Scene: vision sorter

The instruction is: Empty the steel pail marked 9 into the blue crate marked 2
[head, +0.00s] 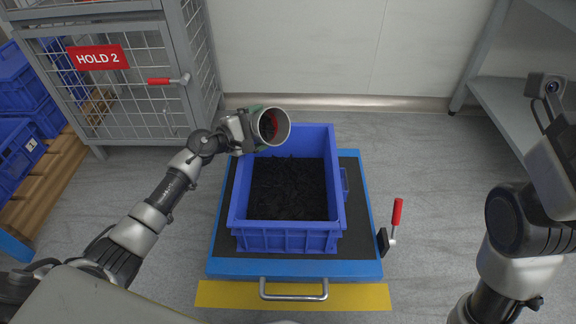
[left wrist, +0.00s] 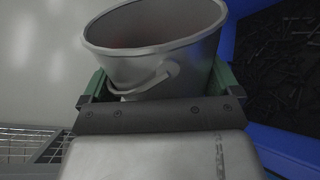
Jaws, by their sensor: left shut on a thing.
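The steel pail (head: 283,119) is in my left gripper (head: 252,128), above the back left corner of the blue crate (head: 240,232). It is tipped on its side, its mouth toward the head camera and to the right. Something dark and a patch of red show inside it. In the left wrist view the pail (left wrist: 165,72) sits between the green jaws, its wire handle hanging at its side. The crate holds a layer of small black pieces (head: 288,190). No number shows on pail or crate. My right arm is at the right edge; its gripper fingers are not seen.
The crate stands on a dark-topped blue platform (head: 355,235) with a front bar handle (head: 293,290). A red-handled lever (head: 396,213) is at its right. A wire cage marked HOLD 2 (head: 97,57) stands back left, other blue crates (head: 20,143) far left, shelving (head: 520,105) right.

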